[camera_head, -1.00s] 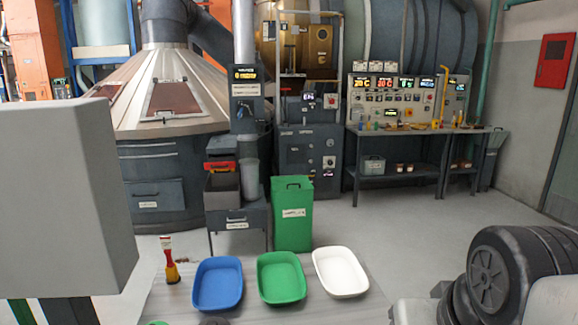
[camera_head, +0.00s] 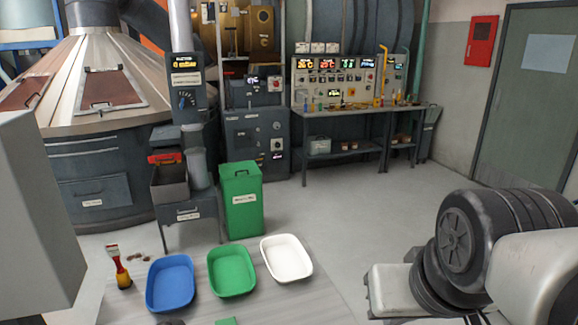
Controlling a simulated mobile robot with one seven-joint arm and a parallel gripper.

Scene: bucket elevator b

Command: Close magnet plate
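I cannot tell for certain which part is the magnet plate. A small unit with a red-orange part (camera_head: 165,157) sits above a grey open bin (camera_head: 170,185) on a dark stand, beside the column with a lit display (camera_head: 187,62). The red-orange part may belong to the magnet plate, but it is too small to tell whether it is open. My gripper is not in view.
A green lidded bin (camera_head: 241,205) stands right of the stand. Blue (camera_head: 168,285), green (camera_head: 232,272) and white (camera_head: 286,260) trays lie in front, with a brush (camera_head: 120,268) at left. A workbench (camera_head: 345,112) stands behind. Floor at centre right is clear.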

